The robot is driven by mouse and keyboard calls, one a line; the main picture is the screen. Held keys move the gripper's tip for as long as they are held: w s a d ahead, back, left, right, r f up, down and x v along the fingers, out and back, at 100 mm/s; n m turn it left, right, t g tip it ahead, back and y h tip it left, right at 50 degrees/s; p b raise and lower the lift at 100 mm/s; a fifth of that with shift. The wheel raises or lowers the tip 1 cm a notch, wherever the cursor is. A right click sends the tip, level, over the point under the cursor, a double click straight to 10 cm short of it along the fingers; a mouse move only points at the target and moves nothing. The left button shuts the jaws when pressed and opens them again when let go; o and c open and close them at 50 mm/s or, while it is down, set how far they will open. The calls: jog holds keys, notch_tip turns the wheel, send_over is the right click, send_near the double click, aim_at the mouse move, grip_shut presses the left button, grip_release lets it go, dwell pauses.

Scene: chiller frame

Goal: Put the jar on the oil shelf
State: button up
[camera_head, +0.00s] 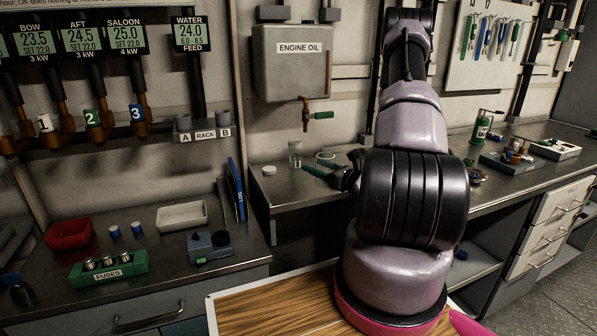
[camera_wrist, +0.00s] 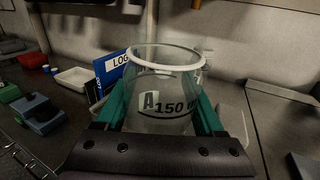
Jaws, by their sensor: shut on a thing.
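The jar (camera_wrist: 165,84) is clear glass with a pale rim, marked "A 150 m", the rest of the marking being cut off from view. It stands between the green fingers of my gripper (camera_wrist: 166,112), which are shut on it. In the head view, the clear jar (camera_head: 295,151) is upright at the tip of my gripper (camera_head: 308,168), over the metal oil shelf (camera_head: 290,190) below the engine oil tank (camera_head: 296,75). I cannot tell whether its base touches the shelf. My arm hides part of the shelf.
A white round lid (camera_head: 269,170) lies at the shelf's left. A brass tap with a green handle (camera_head: 319,115) hangs above the jar. A blue logbook (camera_head: 237,188) stands left of the shelf. The lower left counter holds a white tray (camera_head: 182,215) and a green fuse block (camera_head: 109,268).

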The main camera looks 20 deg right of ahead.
jog(key=w+f, duration=0.1)
jog(key=w, duration=1)
jog(key=w+f, duration=0.1)
jog(key=w, duration=0.4)
jog(key=shift+w+d+f, duration=0.15)
jog(key=shift+w+f, duration=0.05)
jog(key=shift+f, duration=0.1)
jog(key=shift+w+f, duration=0.15)
jog(key=shift+f, duration=2)
jog(key=shift+f, duration=0.1)
jog(key=o, duration=1.6)
jog(key=v, duration=1.2)
